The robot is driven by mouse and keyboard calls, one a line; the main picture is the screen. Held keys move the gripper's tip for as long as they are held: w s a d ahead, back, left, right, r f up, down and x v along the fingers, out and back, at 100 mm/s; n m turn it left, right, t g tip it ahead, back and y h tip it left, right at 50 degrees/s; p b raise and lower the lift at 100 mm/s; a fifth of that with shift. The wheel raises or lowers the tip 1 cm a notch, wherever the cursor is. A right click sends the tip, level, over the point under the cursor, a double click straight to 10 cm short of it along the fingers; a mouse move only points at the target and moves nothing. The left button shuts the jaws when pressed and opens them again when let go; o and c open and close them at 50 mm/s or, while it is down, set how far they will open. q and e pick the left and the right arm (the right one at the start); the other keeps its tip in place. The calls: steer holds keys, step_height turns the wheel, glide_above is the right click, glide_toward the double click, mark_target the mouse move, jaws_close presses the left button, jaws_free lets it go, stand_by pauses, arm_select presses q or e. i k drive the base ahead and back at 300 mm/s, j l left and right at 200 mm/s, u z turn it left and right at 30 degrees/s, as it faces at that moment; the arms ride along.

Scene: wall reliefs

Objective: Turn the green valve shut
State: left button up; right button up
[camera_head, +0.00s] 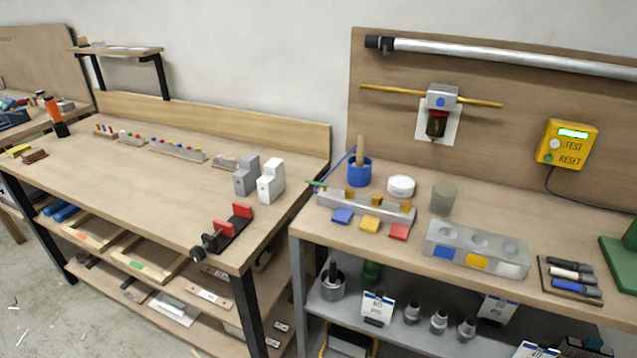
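A grey block (390,213) with several brass fittings lies near the left edge of the right workbench. A small green piece (316,184) sticks out at its left end; it may be the green valve's handle, but it is too small to be sure or to tell its position. A thin blue rod or handle (340,163) slants up beside it. Blue (343,216), yellow (369,224) and red (399,232) plates lie along the front of the block. Neither of my grippers is in view.
A blue cup (358,170), a white round container (401,186) and a grey-green cup (443,198) stand behind the block. A grey holder (476,247) stands to its right. A red-and-black vise (225,233) sits on the left bench. A gap separates the benches.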

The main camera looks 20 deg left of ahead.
mark_target(324, 186)
steer(key=i+j, duration=0.3)
steer(key=j, duration=0.15)
steer(key=i+j, duration=0.3)
steer(key=j, duration=0.2)
steer(key=k+u, duration=0.05)
